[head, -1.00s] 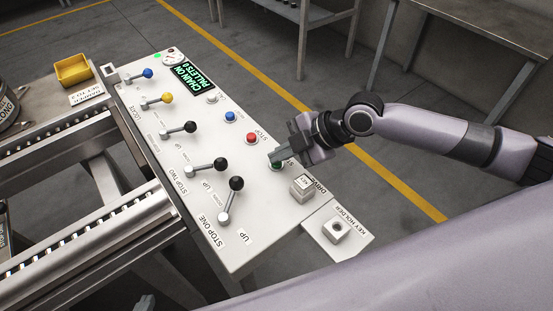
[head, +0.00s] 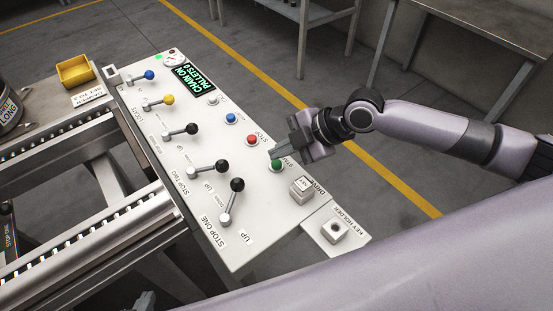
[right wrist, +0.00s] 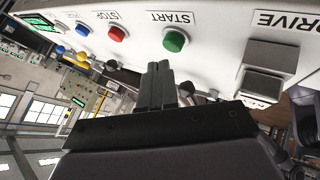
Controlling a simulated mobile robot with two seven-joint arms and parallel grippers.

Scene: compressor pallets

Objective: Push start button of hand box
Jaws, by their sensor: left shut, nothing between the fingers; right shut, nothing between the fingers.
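The hand box (head: 225,190) is a long white panel with levers and buttons. Its green START button (head: 276,164) also shows in the right wrist view (right wrist: 174,40), under the START label. My right gripper (head: 276,155) is shut and empty, its fingertips close above the green button in the head view. In the right wrist view its fingertips (right wrist: 158,66) point toward the panel and appear a little apart from the button. A small grey piece at the bottom edge of the head view appears to be my left gripper (head: 145,302), mostly cut off and away from the panel.
The red STOP button (head: 251,140) and a blue button (head: 231,118) sit beside START. The DRIVE key switch (head: 302,187) and key holder (head: 335,231) are nearer. Several ball levers line the other side. The display (head: 188,78) reads CHAIN ON, PALLETS 0. Roller rails lie left.

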